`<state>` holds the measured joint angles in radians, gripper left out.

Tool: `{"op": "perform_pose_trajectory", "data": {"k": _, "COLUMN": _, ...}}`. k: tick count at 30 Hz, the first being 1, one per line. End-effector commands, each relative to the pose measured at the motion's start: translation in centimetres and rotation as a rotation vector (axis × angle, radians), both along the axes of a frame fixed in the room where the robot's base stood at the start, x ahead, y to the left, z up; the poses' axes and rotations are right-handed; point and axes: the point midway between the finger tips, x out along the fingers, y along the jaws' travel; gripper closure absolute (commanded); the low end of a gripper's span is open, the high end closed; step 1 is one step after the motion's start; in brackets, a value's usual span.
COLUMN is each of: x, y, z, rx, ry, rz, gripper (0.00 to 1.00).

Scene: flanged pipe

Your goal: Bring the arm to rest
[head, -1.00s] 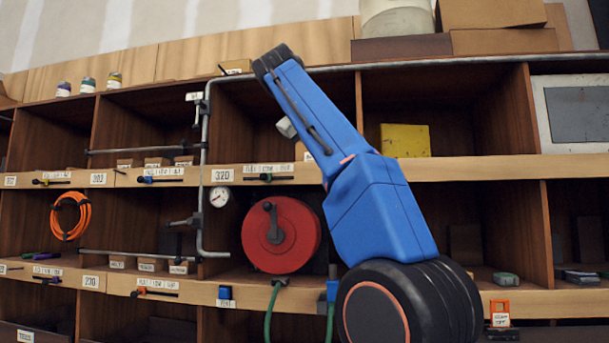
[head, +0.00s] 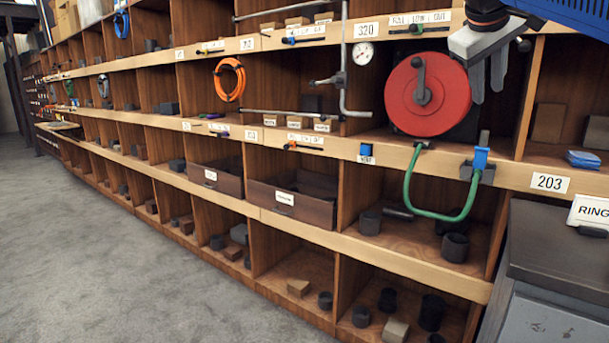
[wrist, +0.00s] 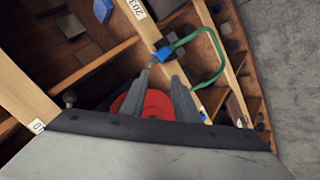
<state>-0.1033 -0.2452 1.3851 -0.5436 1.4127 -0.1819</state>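My gripper (head: 488,92) is at the top right of the head view, pointing down in front of the shelf, beside the red hose reel (head: 428,95). Its two fingers stand apart with nothing between them. In the wrist view my gripper (wrist: 160,76) also shows two separated fingers, with the red reel (wrist: 152,103) behind them. A blue part of my arm (head: 570,14) shows at the top right corner. The grey pipe (head: 344,65) runs down the shelf front to the left of the reel, apart from my gripper.
A green hose (head: 408,190) loops below the reel to a blue fitting (head: 480,158). A gauge (head: 363,53) sits by the pipe. A dark-topped cabinet (head: 560,245) with a sign stands at the lower right. Grey carpet (head: 130,270) is clear at the lower left.

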Motion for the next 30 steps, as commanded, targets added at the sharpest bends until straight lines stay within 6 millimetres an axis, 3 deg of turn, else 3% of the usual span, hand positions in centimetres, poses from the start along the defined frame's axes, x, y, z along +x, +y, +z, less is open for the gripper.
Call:
{"op": "perform_pose_trajectory", "data": {"k": 1, "x": -1.3, "y": 0.2, "z": -2.4, "rx": 0.026, "ry": 0.013, "rz": 0.010, "gripper": 0.72}}
{"op": "perform_pose_trajectory", "data": {"k": 11, "x": -8.9, "y": 3.0, "z": -18.9, "rx": 0.229, "ry": 0.079, "rz": 0.040, "gripper": 0.72}}
{"op": "perform_pose_trajectory", "data": {"k": 21, "x": -18.3, "y": 6.1, "z": -36.5, "rx": 0.451, "ry": 0.130, "rz": -0.007, "gripper": 0.72}}
{"op": "perform_pose_trajectory", "data": {"k": 25, "x": -21.5, "y": 7.1, "z": -42.0, "rx": 0.522, "ry": 0.142, "rz": -0.036, "gripper": 0.72}}
{"op": "perform_pose_trajectory", "data": {"k": 30, "x": -23.9, "y": 7.9, "z": -46.3, "rx": 0.576, "ry": 0.151, "rz": -0.063, "gripper": 0.72}}
